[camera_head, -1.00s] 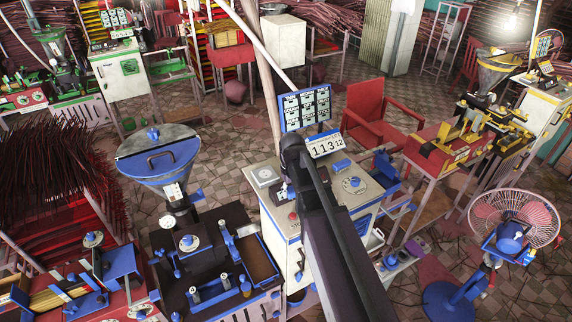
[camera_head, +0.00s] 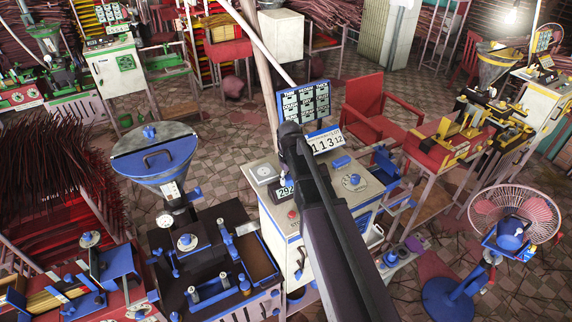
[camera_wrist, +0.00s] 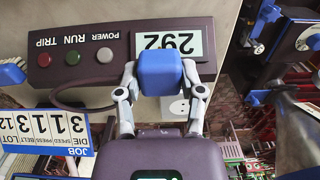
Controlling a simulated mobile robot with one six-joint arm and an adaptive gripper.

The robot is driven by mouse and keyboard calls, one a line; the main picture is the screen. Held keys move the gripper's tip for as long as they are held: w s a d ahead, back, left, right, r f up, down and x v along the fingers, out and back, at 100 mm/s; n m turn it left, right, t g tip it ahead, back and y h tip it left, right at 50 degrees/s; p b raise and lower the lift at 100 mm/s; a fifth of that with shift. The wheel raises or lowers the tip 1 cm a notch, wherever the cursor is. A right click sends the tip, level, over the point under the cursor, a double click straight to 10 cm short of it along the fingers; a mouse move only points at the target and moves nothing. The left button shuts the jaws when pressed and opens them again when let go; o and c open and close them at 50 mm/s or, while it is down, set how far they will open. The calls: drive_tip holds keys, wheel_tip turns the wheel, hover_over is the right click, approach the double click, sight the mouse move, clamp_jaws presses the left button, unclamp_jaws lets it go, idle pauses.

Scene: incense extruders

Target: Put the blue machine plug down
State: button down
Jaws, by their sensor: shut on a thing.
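The blue machine plug (camera_wrist: 160,72) is a rounded blue block in the wrist view. My gripper (camera_wrist: 160,80) is shut on it, with one finger on each side. The plug is in front of the purple panel with the 292 display (camera_wrist: 168,44) and covers part of its lower edge. A white socket (camera_wrist: 175,107) shows just below the plug, partly hidden by my gripper. In the head view my arm hides the gripper and the plug. The white and blue control cabinet (camera_head: 283,226) stands there beneath my arm.
The numbered job board (camera_wrist: 45,133) is at the left in the wrist view. A dark cable (camera_wrist: 75,100) loops beside my gripper. In the head view, a blue hopper machine (camera_head: 155,155) stands left of the cabinet, a red chair (camera_head: 375,103) behind it and a fan (camera_head: 515,220) at right.

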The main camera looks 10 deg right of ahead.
drive_tip(key=w, duration=0.4)
drive_tip(key=w+d, duration=0.1)
drive_tip(key=w, duration=0.3)
drive_tip(key=w+f+b, duration=0.1)
drive_tip(key=w, duration=0.3)
drive_tip(key=shift+w+d+f, duration=0.1)
drive_tip(key=shift+w+d, duration=0.05)
drive_tip(key=shift+w, duration=0.3)
drive_tip(key=shift+w+f+b, duration=0.2)
drive_tip(key=shift+f+b, duration=0.25)
drive_tip(key=shift+b, duration=0.05)
drive_tip(key=shift+w+f+b, duration=0.2)
drive_tip(key=shift+f+b, duration=1.2)
drive_tip(key=shift+f+b, duration=0.55)
drive_tip(key=shift+f, duration=0.05)
drive_tip(key=shift+c, duration=1.1)
unclamp_jaws()
